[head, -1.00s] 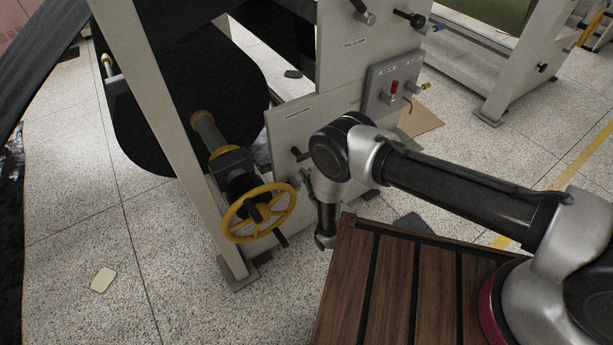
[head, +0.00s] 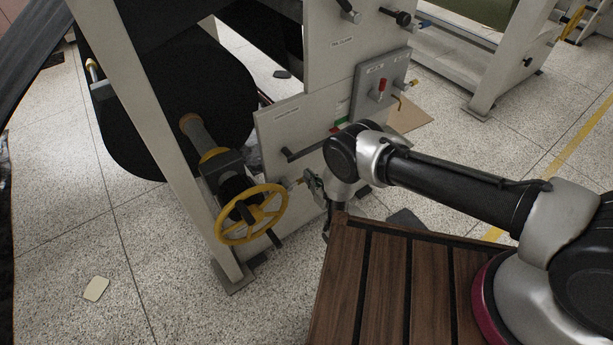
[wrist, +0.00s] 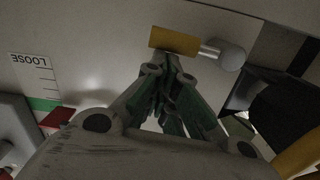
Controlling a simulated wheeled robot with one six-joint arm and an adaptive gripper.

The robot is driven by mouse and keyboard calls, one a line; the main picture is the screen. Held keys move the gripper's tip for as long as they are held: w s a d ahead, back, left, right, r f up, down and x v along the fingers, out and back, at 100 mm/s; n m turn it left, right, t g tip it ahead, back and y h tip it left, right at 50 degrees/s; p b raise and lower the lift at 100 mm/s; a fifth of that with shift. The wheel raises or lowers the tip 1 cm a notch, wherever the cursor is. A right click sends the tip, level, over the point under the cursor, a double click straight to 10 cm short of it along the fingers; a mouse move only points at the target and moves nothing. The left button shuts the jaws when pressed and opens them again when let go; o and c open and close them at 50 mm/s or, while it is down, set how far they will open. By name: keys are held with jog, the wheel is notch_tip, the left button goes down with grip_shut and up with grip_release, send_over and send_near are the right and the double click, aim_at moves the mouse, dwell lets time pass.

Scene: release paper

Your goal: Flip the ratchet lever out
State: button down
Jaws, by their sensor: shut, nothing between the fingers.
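A small lever with a yellow-orange sleeve (wrist: 174,40), a short metal rod and a grey ball knob (wrist: 231,55) is on the pale panel in the wrist view. It looks like the ratchet lever. My gripper (wrist: 168,82) is shut and empty, its fingertips just below the yellow sleeve in the picture. I cannot tell whether they touch it. In the head view my gripper (head: 313,182) is close to the panel's lower part, right of the yellow handwheel (head: 251,213). A small yellow bit (head: 298,183) shows at its tips there.
A black lever (head: 302,152) sticks out of the panel (head: 285,122) above my gripper. A red-green scale (wrist: 45,104) marked LOOSE is upside down in the wrist view. A control box (head: 381,88) with a red switch is higher up. A pale frame post (head: 165,150) stands left.

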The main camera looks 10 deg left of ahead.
jog(key=shift+w+d+f+m, duration=0.1)
jog(key=shift+d+f+m, duration=0.05)
jog(key=shift+f+m, duration=2.85)
jog(key=shift+r, duration=0.15)
jog(key=shift+r, duration=0.1)
